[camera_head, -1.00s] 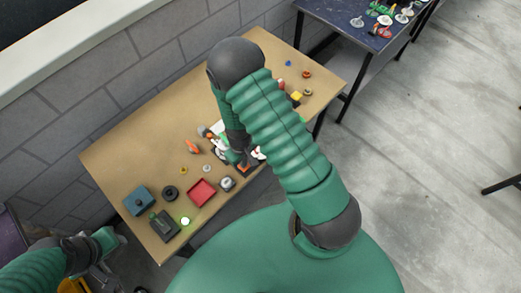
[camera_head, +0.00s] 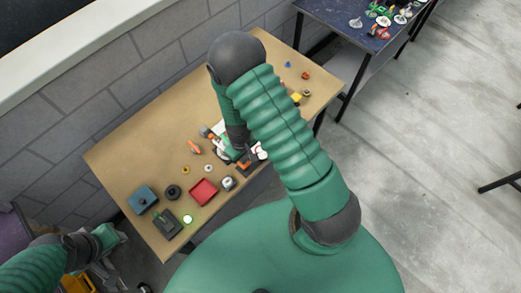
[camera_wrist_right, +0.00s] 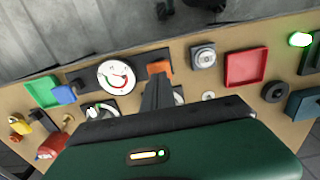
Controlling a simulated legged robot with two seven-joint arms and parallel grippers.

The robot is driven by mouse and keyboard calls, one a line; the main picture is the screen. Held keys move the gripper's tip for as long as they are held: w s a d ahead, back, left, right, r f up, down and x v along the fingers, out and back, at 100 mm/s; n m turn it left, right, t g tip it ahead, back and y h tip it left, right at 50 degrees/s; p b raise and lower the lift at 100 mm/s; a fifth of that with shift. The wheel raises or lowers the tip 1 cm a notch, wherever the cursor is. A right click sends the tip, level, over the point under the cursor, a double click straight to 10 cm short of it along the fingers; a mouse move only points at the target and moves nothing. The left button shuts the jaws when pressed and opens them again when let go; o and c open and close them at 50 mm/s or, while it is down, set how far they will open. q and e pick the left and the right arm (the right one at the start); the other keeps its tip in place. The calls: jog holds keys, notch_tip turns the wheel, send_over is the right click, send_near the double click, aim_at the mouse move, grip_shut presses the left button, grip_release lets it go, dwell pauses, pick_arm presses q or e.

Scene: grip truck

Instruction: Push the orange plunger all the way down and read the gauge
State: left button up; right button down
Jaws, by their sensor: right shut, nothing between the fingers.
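The orange plunger (camera_wrist_right: 159,67) shows in the right wrist view as an orange block at the panel's edge, just beyond my right fingertips. In the head view a bit of orange (camera_head: 243,166) shows by the gripper. My right gripper (camera_wrist_right: 158,82) is shut and empty, its tips close to the plunger; I cannot tell whether they touch. The round white gauge (camera_wrist_right: 116,75), with red and green marks, lies left of the plunger in the wrist view; its reading is too small to tell. My left gripper (camera_head: 112,240) is off the table's left end, its jaws unclear.
The wooden table (camera_head: 140,165) holds a red tray (camera_head: 203,191), a blue box (camera_head: 143,200), a black ring (camera_head: 173,191) and a lit green lamp (camera_head: 187,219). A green tray (camera_wrist_right: 43,92) and a blue block (camera_wrist_right: 63,94) lie beside the gauge. A brick wall runs behind.

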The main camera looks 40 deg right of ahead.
notch_tip(320, 180, up, 5)
jog(key=p, duration=0.4)
jog(key=shift+r, duration=0.1)
jog(key=shift+w, duration=0.1)
jog(key=s+a+r+m+t+b, duration=0.1)
jog(key=s+a+r+b, duration=0.3)
jog(key=r+b, duration=0.5)
jog(key=t+b, duration=0.1)
jog(key=b, duration=0.1)
jog(key=shift+s+a+t+b, duration=0.15)
jog(key=shift+s+t+b, duration=0.15)
jog(key=shift+b, duration=0.1)
jog(key=shift+a, duration=0.1)
dwell(1.4)
